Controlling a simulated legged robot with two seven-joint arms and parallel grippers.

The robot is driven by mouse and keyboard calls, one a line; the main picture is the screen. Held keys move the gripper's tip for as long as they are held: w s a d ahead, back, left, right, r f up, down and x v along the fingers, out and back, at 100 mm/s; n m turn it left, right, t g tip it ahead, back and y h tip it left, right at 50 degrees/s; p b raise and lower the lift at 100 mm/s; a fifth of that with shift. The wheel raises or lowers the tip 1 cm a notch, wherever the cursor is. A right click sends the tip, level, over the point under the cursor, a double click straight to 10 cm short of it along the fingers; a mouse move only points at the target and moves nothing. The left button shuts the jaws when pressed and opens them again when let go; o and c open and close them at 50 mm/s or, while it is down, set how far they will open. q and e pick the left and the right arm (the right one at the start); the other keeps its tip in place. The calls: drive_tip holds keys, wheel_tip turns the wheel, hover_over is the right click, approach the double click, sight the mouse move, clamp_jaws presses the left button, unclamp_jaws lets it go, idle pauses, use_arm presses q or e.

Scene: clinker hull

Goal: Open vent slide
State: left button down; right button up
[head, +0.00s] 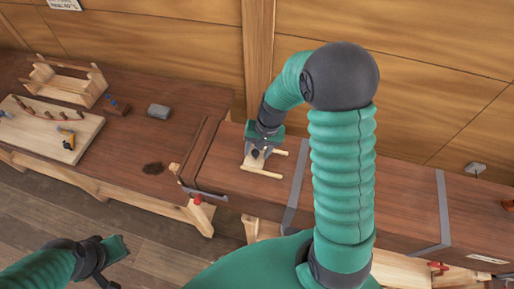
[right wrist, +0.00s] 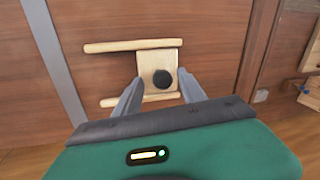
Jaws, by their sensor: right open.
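The vent slide is a pale wooden plate (right wrist: 158,62) with a round black knob (right wrist: 162,79). It sits between two pale wooden rails (right wrist: 128,45) on the brown wooden box top. My right gripper (right wrist: 160,77) is open, with one finger on each side of the knob in the right wrist view; I cannot tell whether either touches it. In the head view my right gripper (head: 261,152) is over the slide and hides most of it; the rail ends (head: 264,174) show. My left gripper (head: 106,262) is low at the left, away from the slide; its opening is unclear.
A clamp with a red handle (head: 197,199) is at the bench edge. A pale board with tools (head: 50,128), a wooden rack (head: 66,81) and a grey block (head: 158,111) lie on the left bench.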

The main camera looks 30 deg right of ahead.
drive_tip(key=shift+s+r, duration=0.15)
drive_tip(key=shift+s, duration=0.15)
drive_tip(key=shift+c, duration=0.5)
drive_tip(key=shift+w+a, duration=0.25)
drive_tip(key=shift+a, duration=0.15)
drive_tip(key=c, duration=0.7)
clamp_jaws()
drive_tip(key=shift+d, duration=0.15)
